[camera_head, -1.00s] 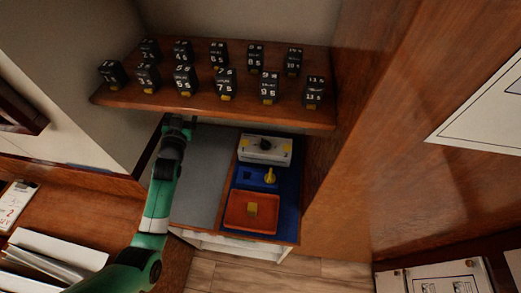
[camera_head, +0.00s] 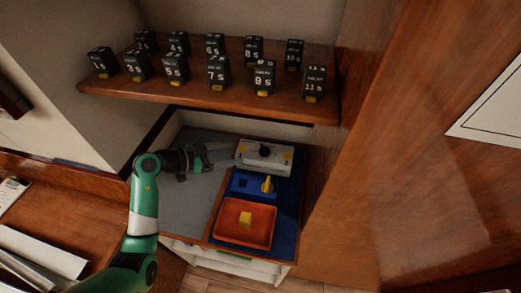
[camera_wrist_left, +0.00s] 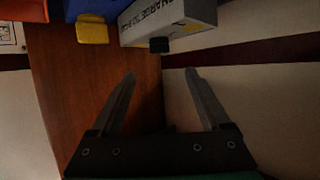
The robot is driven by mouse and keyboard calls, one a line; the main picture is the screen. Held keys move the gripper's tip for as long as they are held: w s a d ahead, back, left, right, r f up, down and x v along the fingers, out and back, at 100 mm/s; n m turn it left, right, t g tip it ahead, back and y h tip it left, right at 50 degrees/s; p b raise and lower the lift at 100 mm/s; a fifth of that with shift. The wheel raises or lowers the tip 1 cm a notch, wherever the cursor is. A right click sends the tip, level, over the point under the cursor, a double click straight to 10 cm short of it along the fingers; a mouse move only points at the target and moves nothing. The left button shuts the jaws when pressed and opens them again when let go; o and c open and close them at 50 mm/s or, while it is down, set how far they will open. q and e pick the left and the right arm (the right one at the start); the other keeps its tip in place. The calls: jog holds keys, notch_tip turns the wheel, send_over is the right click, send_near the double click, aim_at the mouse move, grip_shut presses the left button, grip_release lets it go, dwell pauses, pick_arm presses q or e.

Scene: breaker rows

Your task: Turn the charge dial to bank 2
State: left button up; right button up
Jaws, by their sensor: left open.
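The charge unit (camera_head: 280,165) is a pale grey box at the back of the blue mat under the shelf. Its black dial (camera_head: 264,151) sits on its upper face, with yellow marks to either side. In the left wrist view the box (camera_wrist_left: 175,14) shows lettering that seems to read "CHARGE TO BANK", and a black knob (camera_wrist_left: 159,45) sticks out from it. My left gripper (camera_head: 232,154) is open and empty, just left of the box. In the left wrist view its fingertips (camera_wrist_left: 160,74) are apart from the knob. The dial's setting is too small to read. My right gripper is not in view.
A blue block with a yellow knob (camera_head: 267,184) and an orange tray (camera_head: 263,237) holding a yellow cube (camera_head: 245,218) stand in front of the box. Several black numbered relay blocks stand on the wooden shelf (camera_head: 200,91) above. The grey surface (camera_head: 190,203) at left is clear.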

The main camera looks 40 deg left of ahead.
aim_at(263, 148)
pick_arm(q)
jog(key=b+x, duration=0.2)
jog(key=x, duration=0.9)
jog(key=shift+w+d+b, duration=0.15)
jog(key=shift+b, duration=0.25)
jog(key=shift+r, duration=0.1)
grip_shut()
